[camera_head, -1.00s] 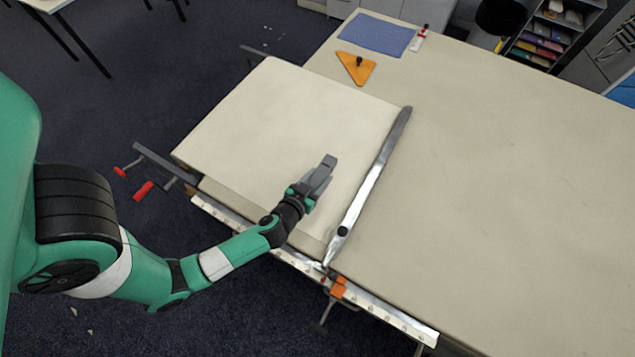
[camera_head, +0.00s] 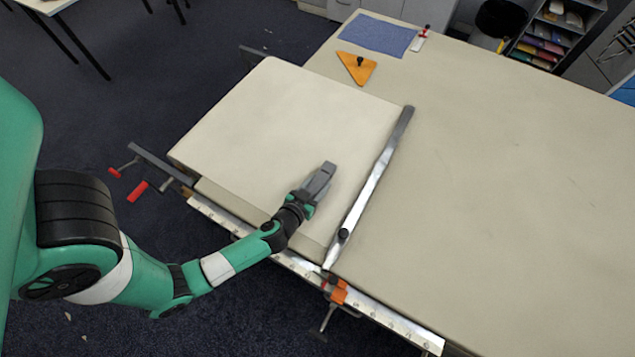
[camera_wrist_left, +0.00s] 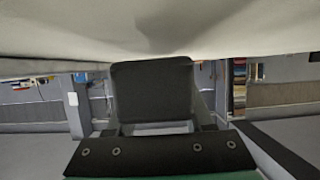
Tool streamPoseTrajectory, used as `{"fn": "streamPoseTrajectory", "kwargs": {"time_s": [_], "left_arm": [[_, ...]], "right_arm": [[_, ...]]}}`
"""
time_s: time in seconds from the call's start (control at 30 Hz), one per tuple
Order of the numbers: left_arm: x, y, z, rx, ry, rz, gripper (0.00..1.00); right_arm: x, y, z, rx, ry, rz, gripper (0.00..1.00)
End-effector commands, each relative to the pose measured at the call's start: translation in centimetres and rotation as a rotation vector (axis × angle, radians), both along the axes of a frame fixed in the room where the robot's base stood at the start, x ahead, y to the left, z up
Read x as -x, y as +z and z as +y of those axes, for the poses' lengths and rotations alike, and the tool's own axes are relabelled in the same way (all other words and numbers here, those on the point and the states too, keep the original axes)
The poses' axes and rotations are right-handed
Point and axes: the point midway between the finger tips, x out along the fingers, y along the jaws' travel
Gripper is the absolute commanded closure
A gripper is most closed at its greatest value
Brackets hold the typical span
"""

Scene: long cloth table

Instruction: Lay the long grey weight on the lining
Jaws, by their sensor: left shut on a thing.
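My left gripper (camera_head: 316,187) is above the near right part of a cream sheet, which I take as the lining (camera_head: 270,125). It is shut on a grey, block-like thing, which I take as the long grey weight (camera_head: 322,174); the jaws partly hide it. Whether it touches the sheet I cannot tell. The left wrist view shows a dark slab (camera_wrist_left: 152,90) in front of the wrist, with pale cloth (camera_wrist_left: 160,28) filling the top. The lining lies flat at the table's left end. My right gripper is in neither view.
A long steel bar (camera_head: 372,186) with a black knob lies along the lining's right edge. An orange triangle (camera_head: 352,70) and a blue cloth (camera_head: 377,35) lie at the back. Red-handled clamps (camera_head: 138,191) stick out at left. The table (camera_head: 500,190) is clear on the right.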

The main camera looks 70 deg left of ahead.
Motion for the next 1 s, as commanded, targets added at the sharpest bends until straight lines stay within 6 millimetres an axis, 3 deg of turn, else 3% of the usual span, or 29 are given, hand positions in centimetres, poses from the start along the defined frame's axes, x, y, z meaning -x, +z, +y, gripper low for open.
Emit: {"fn": "streamPoseTrajectory", "kwargs": {"time_s": [0.13,0.17,0.3,0.6,0.77,1.0], "left_arm": [[-0.1,0.1,0.0,-0.004,-0.001,-0.003,1.00],[0.0,-0.1,0.0,-0.001,0.000,0.001,0.42],[0.0,-0.1,0.0,-0.001,0.000,0.001,0.18],[0.0,-0.1,0.0,0.000,0.000,0.000,0.18],[0.1,1.3,-0.1,0.000,0.000,-0.001,0.18],[4.6,3.9,-4.1,-0.002,-0.010,0.004,0.18]], "right_arm": [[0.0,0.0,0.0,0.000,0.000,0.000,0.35],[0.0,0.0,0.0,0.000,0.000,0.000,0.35],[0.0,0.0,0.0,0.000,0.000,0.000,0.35],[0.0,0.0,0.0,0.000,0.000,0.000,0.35],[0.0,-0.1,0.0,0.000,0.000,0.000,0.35],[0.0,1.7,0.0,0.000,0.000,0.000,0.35]]}}
